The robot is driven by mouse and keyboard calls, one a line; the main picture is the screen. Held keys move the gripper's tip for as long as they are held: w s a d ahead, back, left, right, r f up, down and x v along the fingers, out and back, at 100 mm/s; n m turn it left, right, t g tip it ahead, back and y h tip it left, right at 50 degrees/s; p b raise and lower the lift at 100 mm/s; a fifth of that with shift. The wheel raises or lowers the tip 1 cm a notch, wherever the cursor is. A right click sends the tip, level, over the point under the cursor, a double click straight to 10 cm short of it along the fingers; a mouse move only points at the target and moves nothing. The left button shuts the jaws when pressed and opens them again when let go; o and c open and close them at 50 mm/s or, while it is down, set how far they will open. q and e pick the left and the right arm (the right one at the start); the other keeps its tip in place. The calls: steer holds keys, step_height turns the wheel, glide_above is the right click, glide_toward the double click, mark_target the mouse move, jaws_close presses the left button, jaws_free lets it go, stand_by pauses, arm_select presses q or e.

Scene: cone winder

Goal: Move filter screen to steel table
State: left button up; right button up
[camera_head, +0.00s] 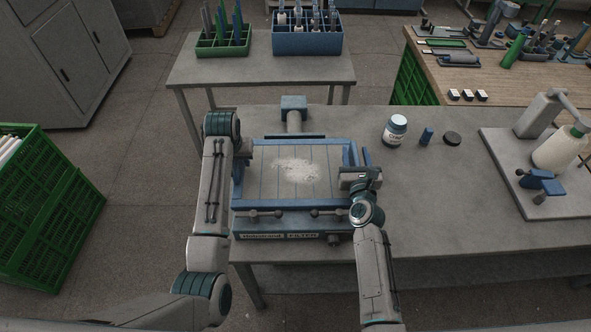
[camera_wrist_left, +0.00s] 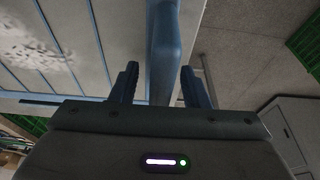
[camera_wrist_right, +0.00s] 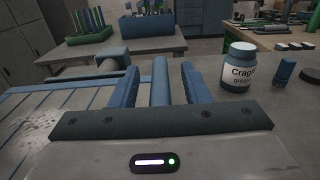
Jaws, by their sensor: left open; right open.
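The filter screen (camera_head: 300,203) is a blue-framed panel with pale slats and a whitish dusty patch in its middle. It sits in a blue housing (camera_head: 285,222) with a "FILTER" label on the grey table (camera_head: 445,215). My left gripper (camera_head: 240,166) is open at the screen's left edge; in the left wrist view its fingers (camera_wrist_left: 158,84) straddle a blue frame bar (camera_wrist_left: 163,45). My right gripper (camera_head: 361,162) is open at the right edge; in the right wrist view its fingers (camera_wrist_right: 160,82) stand either side of a blue bar (camera_wrist_right: 160,85). Contact is unclear.
A smaller grey table (camera_head: 258,72) behind holds a green rack (camera_head: 224,47) and a blue rack (camera_head: 307,42). A labelled jar (camera_head: 395,131), a blue piece (camera_head: 427,136) and a black disc (camera_head: 452,138) stand right of the screen. A green crate (camera_head: 45,205) is at left.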

arm_select(q)
steer(key=shift+c, duration=0.4)
arm_select(e)
steer(key=shift+c, duration=0.4)
arm_select(q)
jaws_close()
arm_select(e)
jaws_close()
arm_select(q)
steer(key=shift+r, duration=0.25)
arm_select(e)
steer(key=shift+r, duration=0.25)
